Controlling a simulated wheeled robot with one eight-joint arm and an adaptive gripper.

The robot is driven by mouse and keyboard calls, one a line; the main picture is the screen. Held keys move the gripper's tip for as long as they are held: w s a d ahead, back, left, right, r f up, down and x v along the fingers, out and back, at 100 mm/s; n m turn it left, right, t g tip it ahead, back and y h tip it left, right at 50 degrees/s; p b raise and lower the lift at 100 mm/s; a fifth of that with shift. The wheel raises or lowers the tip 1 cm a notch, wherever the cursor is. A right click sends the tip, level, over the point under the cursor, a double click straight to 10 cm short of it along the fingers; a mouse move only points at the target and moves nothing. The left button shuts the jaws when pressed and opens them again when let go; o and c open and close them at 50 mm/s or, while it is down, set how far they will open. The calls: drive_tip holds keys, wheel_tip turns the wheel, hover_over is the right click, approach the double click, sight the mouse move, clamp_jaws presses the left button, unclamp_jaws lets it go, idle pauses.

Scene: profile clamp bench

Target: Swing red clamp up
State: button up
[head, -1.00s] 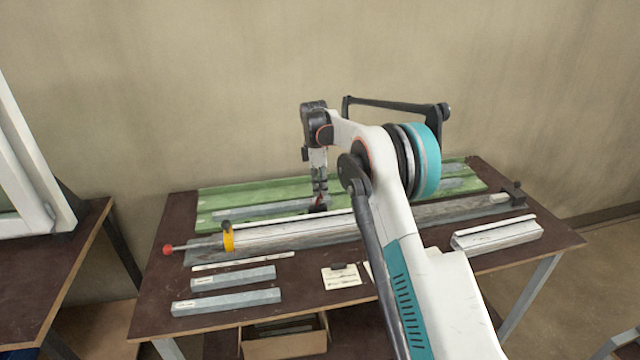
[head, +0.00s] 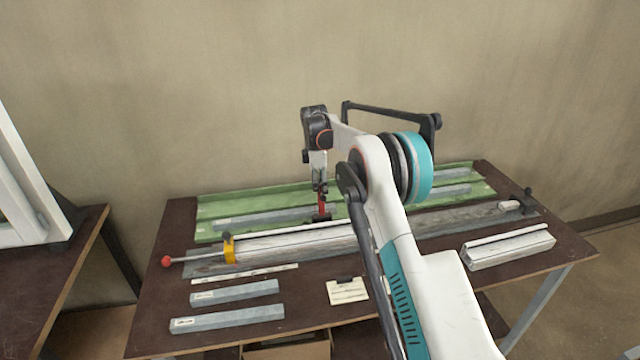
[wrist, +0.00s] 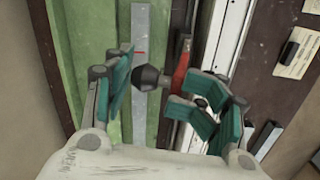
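The red clamp (head: 322,205) stands roughly upright at the back edge of the long profile on the bench, just below my gripper (head: 320,184). In the wrist view the red clamp arm (wrist: 181,64) lies near the right fingers, and its black knob (wrist: 150,78) sits between the finger pads. My gripper (wrist: 163,92) is open there, with visible gaps between the knob and the pads. Whether the right finger touches the red arm, I cannot tell. The clamp's base is partly hidden in the head view.
A yellow clamp (head: 229,248) with a red-knobbed rod stands at the profile's left end. A green tray (head: 215,208) with grey bars lies behind. Loose bars (head: 235,292) lie in front. A white profile (head: 508,247) is at right.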

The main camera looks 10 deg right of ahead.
drive_tip(key=shift+o, duration=0.8)
drive_tip(key=shift+w+a+f, duration=0.1)
drive_tip(key=shift+w+f, duration=0.15)
drive_tip(key=shift+w, duration=0.3)
drive_tip(key=o, duration=0.9)
drive_tip(key=shift+o, duration=0.7)
drive_tip(key=shift+w+f, duration=0.2)
drive_tip(key=shift+w, duration=0.1)
drive_tip(key=shift+c, duration=0.2)
drive_tip(key=shift+s+r, duration=0.1)
drive_tip(key=shift+r, duration=0.05)
drive_tip(key=shift+c, duration=0.2)
drive_tip(key=r, duration=1.1)
drive_tip(key=shift+s+a, duration=0.3)
drive_tip(key=shift+s, duration=0.05)
drive_tip(key=shift+c, duration=1.2)
drive_tip(key=shift+s+r, duration=0.1)
drive_tip(key=shift+r, duration=0.35)
